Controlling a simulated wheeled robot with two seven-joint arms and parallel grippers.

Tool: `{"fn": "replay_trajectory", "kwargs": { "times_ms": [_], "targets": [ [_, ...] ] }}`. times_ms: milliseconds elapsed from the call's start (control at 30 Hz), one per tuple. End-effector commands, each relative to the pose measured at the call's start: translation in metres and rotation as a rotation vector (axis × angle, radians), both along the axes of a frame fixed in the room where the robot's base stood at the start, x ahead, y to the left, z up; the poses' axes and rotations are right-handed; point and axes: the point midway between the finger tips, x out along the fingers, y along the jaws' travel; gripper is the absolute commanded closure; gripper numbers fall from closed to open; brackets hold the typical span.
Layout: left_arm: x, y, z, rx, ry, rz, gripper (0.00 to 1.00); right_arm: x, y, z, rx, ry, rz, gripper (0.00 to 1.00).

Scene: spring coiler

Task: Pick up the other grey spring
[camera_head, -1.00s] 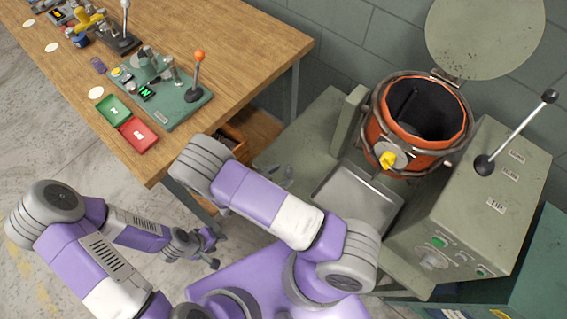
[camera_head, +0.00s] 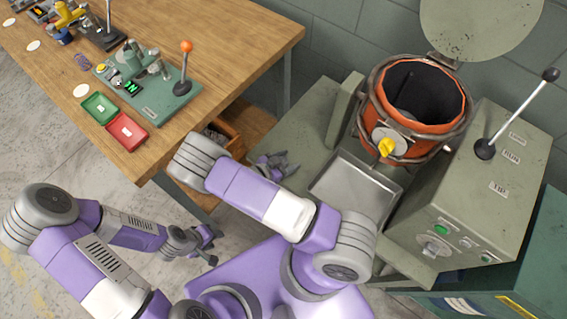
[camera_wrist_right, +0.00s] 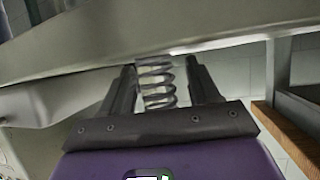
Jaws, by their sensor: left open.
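In the right wrist view, a grey coil spring (camera_wrist_right: 157,85) is between the two dark fingers of my right gripper (camera_wrist_right: 160,70), along their length. Nothing else is seen supporting it, and the gripper appears shut on it. In the head view, my right gripper (camera_head: 277,164) is over the grey bench beside the machine, partly behind my arm; the spring cannot be made out there. My left gripper (camera_head: 208,243) is open and empty, low over the floor. A small dark coil (camera_head: 83,62) lies on the wooden table, its colour unclear.
A wooden box (camera_head: 222,140) with unclear contents sits on a shelf under the table. Green (camera_head: 99,107) and red (camera_head: 126,131) trays and a lever fixture (camera_head: 150,92) stand on the table. The orange-lined drum (camera_head: 450,130) is open, with a metal tray (camera_head: 340,185) in front.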

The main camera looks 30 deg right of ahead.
Motion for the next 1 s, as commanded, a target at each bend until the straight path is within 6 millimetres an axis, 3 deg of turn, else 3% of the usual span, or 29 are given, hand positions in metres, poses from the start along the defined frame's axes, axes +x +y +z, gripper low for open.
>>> {"fn": "replay_trajectory", "kwargs": {
  "times_ms": [33, 333, 633, 1000],
  "targets": [
    [0.0, 0.0, 0.0, 0.0, 0.0, 0.0, 0.57, 0.0, 0.0, 0.0, 0.0, 0.0, 0.0, 0.48],
    [0.0, 0.0, 0.0, 0.0, 0.0, 0.0, 0.57, 0.0, 0.0, 0.0, 0.0, 0.0, 0.0, 0.93],
    [0.0, 0.0, 0.003, 0.0, 0.0, 0.0, 0.57, 0.0, 0.001, 0.007, 0.001, -0.001, 0.0, 0.93],
    [0.0, 0.0, 0.032, 0.0, 0.0, 0.0, 0.57, 0.0, 0.001, 0.079, 0.002, -0.001, -0.001, 0.93]
  ]
}}
